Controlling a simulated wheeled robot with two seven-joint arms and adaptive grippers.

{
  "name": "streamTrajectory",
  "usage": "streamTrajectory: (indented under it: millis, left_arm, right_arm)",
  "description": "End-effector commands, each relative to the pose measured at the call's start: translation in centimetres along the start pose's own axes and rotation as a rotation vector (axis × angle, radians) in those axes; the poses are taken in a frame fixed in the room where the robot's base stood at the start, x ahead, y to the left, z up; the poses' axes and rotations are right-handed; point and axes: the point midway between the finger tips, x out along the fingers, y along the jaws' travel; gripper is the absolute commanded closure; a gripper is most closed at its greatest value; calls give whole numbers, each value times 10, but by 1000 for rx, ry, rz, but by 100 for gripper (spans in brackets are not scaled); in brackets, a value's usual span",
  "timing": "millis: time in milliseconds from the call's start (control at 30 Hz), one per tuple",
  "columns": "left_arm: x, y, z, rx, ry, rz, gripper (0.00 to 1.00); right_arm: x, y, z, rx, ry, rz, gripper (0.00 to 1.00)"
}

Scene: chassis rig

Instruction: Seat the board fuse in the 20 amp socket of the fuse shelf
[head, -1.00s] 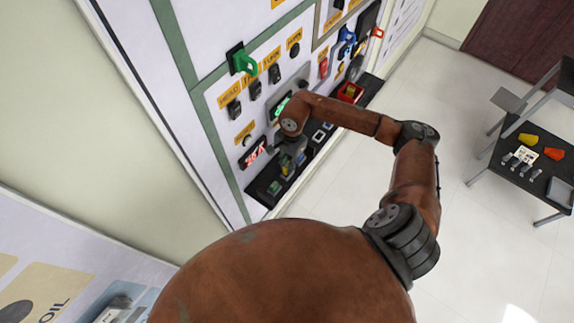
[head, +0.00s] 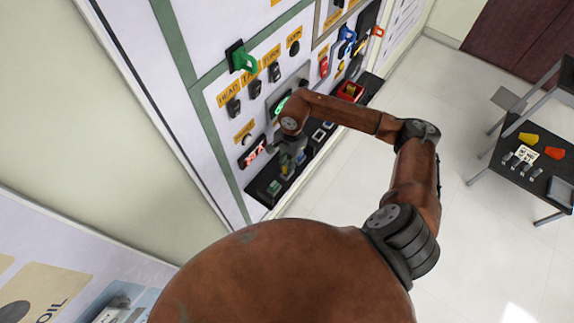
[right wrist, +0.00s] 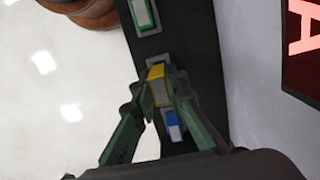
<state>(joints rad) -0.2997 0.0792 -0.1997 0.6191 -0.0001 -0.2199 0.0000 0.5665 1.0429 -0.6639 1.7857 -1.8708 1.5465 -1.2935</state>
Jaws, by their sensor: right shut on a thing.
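My right gripper (right wrist: 158,80) is shut on a yellow block, which I take to be the board fuse (right wrist: 157,86), over the dark fuse shelf (right wrist: 120,14). A blue piece in a pale frame (right wrist: 173,126) is beside the fuse, and a green piece in a pale frame (right wrist: 143,14) is farther along the shelf. I cannot tell whether the fuse is in a socket or just above one. In the head view my right gripper (head: 290,163) is small, at the fuse shelf (head: 262,188), and the fuse is not clear. My left gripper is not in view.
The wall panel with switches and a red lit display (head: 253,152) rises directly behind the shelf. A red tray (head: 350,93) is at the shelf's far end. A dark table (head: 535,180) with small parts stands at right. The floor between is clear.

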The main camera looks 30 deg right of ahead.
Motion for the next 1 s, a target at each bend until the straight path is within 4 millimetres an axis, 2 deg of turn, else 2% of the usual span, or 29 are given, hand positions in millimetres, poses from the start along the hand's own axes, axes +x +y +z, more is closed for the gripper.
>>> streamTrajectory:
  millis: [1000]
  left_arm:
    - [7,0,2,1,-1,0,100]
  right_arm:
    - [0,0,0,0,1,0,100]
